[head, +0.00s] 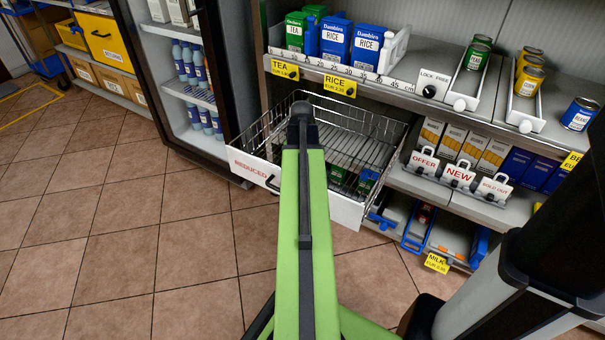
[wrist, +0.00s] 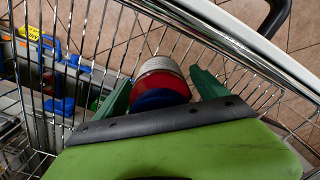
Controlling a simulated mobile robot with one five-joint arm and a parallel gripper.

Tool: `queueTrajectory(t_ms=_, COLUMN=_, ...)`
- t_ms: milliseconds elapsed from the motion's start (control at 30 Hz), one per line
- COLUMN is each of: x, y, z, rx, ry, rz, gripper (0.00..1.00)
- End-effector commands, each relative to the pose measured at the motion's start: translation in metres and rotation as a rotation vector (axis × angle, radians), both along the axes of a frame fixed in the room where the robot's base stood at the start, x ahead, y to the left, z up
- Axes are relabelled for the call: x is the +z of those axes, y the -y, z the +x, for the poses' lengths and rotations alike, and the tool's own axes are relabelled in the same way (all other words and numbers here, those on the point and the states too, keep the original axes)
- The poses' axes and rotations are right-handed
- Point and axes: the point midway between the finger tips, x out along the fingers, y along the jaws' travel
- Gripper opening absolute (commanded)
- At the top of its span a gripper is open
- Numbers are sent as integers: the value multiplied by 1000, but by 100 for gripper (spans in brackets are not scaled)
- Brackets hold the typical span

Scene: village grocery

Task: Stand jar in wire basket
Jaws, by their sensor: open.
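The jar (wrist: 162,78) shows in the wrist view with a pale end, a red band and a blue part. It is inside the wire basket (wrist: 75,45). My gripper (wrist: 161,76) is open, with one green finger on each side of the jar. I cannot tell whether the fingers touch it, or whether it stands upright on the basket floor. In the head view the wire basket (head: 392,126) is a pulled-out drawer with a white front marked REDUCED.
A fridge with blue bottles (head: 190,66) stands left. The tiled floor at left (head: 110,230) is clear.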

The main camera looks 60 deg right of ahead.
Motion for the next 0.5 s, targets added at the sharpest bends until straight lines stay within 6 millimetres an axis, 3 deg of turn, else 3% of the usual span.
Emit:
queueTrajectory(t_ms=267, x=16, y=0, z=0, rx=-1, ry=0, rz=0, gripper=83)
queueTrajectory(t_ms=500, x=64, y=0, z=-1, rx=-1, ry=0, rz=0, gripper=83)
